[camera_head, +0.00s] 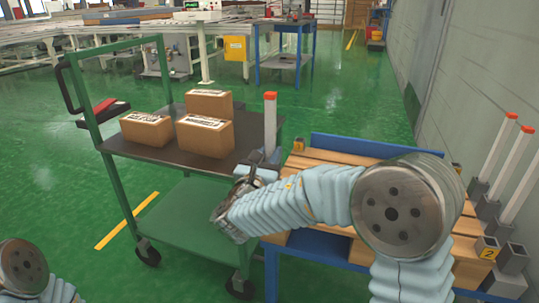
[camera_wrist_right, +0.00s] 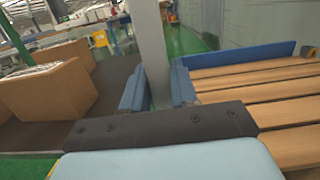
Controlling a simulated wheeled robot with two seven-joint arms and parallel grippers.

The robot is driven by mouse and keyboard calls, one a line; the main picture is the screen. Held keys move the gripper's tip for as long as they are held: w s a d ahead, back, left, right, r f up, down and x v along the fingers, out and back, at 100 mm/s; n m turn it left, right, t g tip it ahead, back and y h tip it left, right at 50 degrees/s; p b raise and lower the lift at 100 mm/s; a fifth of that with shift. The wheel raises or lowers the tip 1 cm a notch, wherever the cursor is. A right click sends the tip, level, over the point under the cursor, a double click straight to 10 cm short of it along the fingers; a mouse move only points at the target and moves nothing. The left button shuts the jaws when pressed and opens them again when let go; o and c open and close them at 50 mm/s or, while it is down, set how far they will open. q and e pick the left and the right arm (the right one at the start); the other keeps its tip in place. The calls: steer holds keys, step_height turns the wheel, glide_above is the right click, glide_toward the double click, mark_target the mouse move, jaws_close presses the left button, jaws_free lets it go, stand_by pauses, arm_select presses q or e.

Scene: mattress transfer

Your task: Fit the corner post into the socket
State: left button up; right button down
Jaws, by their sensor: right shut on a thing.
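My right gripper (camera_head: 264,166) is shut on a pale grey post (camera_head: 270,128) with an orange-red top. The post is upright, between the cart and the slatted wooden platform (camera_head: 330,157). In the right wrist view the post (camera_wrist_right: 151,45) stands between the two blue fingers (camera_wrist_right: 158,88); its lower end is hidden. Another yellow tag (camera_head: 298,145) is at the far left corner. My left gripper is out of view.
A green cart (camera_head: 190,225) with several cardboard boxes (camera_head: 205,137) stands left of the platform. Two more red-topped posts (camera_head: 497,147) stand in grey holders along the right wall. My right forearm covers much of the platform. Green floor is open beyond.

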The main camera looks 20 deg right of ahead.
steer(key=shift+f+b, duration=0.65)
steer(key=shift+f, duration=0.25)
steer(key=c, duration=0.8)
jaws_free()
steer(key=v, duration=1.4)
